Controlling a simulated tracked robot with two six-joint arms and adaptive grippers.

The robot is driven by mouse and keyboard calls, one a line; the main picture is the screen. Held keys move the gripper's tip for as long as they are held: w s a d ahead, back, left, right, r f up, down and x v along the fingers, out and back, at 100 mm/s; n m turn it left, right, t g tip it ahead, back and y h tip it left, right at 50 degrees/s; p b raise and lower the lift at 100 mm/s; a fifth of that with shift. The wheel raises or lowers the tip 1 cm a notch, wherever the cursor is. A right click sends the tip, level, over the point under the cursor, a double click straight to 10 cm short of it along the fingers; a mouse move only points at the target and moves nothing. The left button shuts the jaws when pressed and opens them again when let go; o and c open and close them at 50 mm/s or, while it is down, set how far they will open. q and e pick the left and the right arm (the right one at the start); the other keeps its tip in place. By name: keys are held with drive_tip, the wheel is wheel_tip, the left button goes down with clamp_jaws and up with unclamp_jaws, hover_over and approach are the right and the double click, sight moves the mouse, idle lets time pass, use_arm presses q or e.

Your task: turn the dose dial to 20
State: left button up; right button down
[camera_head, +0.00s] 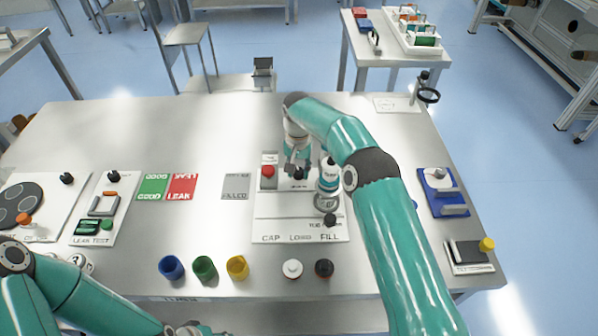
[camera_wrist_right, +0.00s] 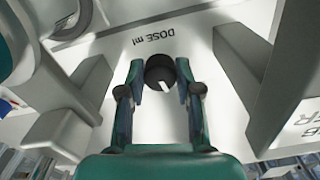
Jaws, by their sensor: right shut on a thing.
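The dose dial (camera_wrist_right: 160,72) is a dark round knob with a white pointer mark, on a white panel lettered "DOSE ml", which reads upside down in the right wrist view. No scale numbers are legible, so I cannot tell its setting. My right gripper (camera_wrist_right: 160,80) is shut on the dial, one finger on each side. In the head view the right gripper (camera_head: 297,168) points down at the fill station (camera_head: 290,208), and the dial (camera_head: 298,175) shows small below it. My left arm lies along the bottom left; its gripper (camera_head: 190,330) is barely visible at the bottom edge.
A red button (camera_head: 268,171) is just left of the dial and a white bottle-like part (camera_head: 328,174) just right. Blue (camera_head: 171,267), green (camera_head: 205,267) and yellow (camera_head: 237,267) cups stand at the front.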

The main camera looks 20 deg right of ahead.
sight(298, 172)
drive_tip(key=shift+m, duration=0.5)
drive_tip(key=c, duration=0.8)
unclamp_jaws()
drive_tip(key=shift+r, duration=0.1)
wheel_tip(298, 172, up, 12)
drive_tip(key=shift+f, duration=0.1)
